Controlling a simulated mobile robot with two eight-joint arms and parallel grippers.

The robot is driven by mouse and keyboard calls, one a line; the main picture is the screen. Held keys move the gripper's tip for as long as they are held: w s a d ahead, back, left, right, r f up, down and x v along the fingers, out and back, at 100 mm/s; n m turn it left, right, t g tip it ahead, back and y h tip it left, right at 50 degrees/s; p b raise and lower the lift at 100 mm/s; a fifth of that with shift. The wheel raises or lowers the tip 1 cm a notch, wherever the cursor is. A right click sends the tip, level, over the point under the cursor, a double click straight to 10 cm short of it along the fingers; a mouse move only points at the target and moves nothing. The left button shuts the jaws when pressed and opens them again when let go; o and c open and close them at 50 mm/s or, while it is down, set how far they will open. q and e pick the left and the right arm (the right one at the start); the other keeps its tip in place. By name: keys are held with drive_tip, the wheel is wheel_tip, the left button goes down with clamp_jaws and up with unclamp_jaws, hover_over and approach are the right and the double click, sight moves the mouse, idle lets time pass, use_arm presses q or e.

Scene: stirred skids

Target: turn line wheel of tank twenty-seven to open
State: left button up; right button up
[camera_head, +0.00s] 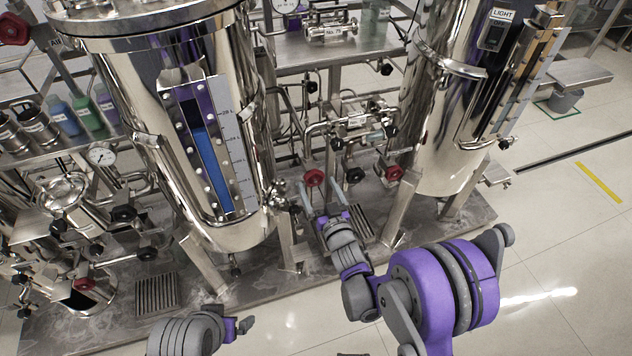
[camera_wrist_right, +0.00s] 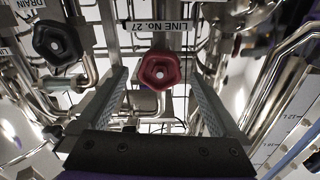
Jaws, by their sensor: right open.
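A red five-lobed wheel (camera_wrist_right: 161,71) sits below a label reading LINE No. 27 (camera_wrist_right: 156,26) in the right wrist view. In the head view, a red wheel (camera_head: 314,178) stands at the piping between the two tanks. My right gripper (camera_head: 319,188) is open at it, a finger on each side. In the wrist view, the right gripper (camera_wrist_right: 158,82) has gaps between both fingers and the wheel; I see no contact. The large steel tank (camera_head: 130,120) at left has a level gauge with blue in it.
A black wheel (camera_wrist_right: 57,43) is left of the red one, near a DRAIN label (camera_wrist_right: 28,6). Another red wheel (camera_head: 396,172) lies to the right by the second tank (camera_head: 440,120). Pipes crowd the space behind the fingers. Open floor (camera_head: 560,240) is at right.

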drive_tip(key=shift+x, duration=1.15)
drive_tip(key=c, duration=1.3)
